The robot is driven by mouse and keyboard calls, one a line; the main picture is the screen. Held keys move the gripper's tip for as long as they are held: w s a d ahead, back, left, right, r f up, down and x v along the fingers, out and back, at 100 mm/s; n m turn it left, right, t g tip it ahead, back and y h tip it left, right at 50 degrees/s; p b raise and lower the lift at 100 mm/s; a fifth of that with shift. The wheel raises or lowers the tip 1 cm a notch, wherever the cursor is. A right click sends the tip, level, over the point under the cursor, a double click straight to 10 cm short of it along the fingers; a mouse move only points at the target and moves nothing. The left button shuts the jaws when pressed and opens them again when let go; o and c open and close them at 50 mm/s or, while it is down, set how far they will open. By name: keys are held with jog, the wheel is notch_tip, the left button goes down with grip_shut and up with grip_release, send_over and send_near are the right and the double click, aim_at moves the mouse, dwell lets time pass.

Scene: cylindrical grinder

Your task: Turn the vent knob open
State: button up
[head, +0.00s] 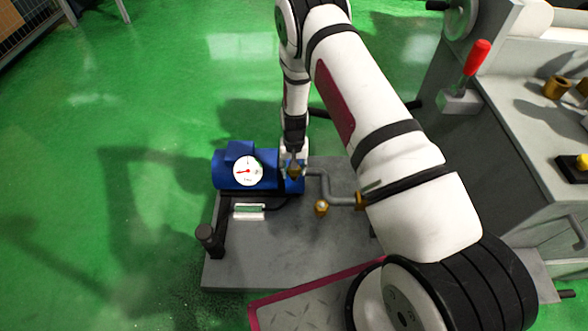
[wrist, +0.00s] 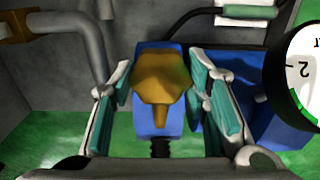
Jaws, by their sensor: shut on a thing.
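The vent knob (wrist: 162,78) is a faceted brass piece with a narrow stem, in front of a blue block in the wrist view. In the head view the brass knob (head: 293,172) shows at the right end of the blue pump body (head: 225,180). My gripper (wrist: 163,88) has its teal-padded fingers on both sides of the knob and is shut on it. In the head view my gripper (head: 291,157) reaches down over the knob and partly hides it. The exact contact of the pads is hard to see.
A white dial gauge (head: 248,171) sits on the pump close left of my gripper. A grey bent pipe (head: 326,188) and a brass fitting (head: 321,208) lie to the right. A black post (head: 210,240) stands on the grey base plate (head: 270,262). Green floor is clear at left.

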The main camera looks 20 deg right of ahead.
dwell(0.5)
jog(key=o, duration=1.1)
jog(key=shift+o, duration=0.2)
jog(key=shift+r, duration=0.1)
notch_tip(320, 180, up, 12)
